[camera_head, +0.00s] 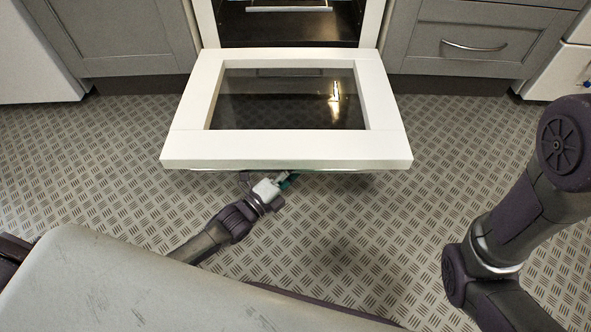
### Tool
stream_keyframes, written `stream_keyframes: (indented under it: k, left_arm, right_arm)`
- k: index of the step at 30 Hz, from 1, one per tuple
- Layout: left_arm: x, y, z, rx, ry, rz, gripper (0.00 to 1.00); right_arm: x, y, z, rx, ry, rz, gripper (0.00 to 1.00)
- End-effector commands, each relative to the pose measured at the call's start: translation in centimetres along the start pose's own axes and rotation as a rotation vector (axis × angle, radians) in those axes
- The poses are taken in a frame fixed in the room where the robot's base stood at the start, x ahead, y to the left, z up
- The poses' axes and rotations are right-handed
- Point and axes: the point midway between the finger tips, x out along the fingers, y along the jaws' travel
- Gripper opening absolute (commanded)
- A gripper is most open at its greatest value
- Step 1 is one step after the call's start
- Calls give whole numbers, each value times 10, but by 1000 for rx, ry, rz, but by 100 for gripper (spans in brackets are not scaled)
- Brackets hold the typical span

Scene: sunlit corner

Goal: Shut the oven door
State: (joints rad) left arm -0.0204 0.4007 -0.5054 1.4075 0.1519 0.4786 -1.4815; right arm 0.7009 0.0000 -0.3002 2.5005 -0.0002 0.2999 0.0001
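The oven door (290,150) is hinged down and lies open, close to level, in front of the oven. It has a white frame around a dark glass pane. The oven (290,25) behind it shows a dark inside at the top of the view. My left gripper (285,181) is low, at the door's front edge, with its fingertips partly hidden under it. I cannot tell whether it touches the door or is open. My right arm comes in from the right, but its gripper is outside the view.
Grey cabinets flank the oven, with a drawer with a metal handle (474,46) on the right. White units stand at both far sides. The patterned metal floor (120,150) is clear on both sides of the door.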

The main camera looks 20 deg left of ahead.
Motion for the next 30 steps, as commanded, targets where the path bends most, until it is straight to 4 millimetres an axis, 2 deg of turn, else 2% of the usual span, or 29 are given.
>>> stream_keyframes:
  k: [5, 8, 14, 25, 30]
  left_arm:
    - [0, 0, 0, 0, 0, 0, 48]
    - [0, 0, 0, -1, 0, 0, 34]
    - [0, 0, 0, -1, 0, 0, 1]
    - [0, -1, 0, -1, 0, 1, 0]
    - [0, -10, 0, -11, 0, 9, 0]
  right_arm:
    - [0, 0, 0, 0, 0, 0, 40]
    - [0, 0, 0, 0, 0, -1, 40]
    - [0, 0, 0, 0, 0, -1, 40]
    - [1, 0, 0, 0, 0, -1, 40]
    - [11, 2, 4, 0, -1, 0, 40]
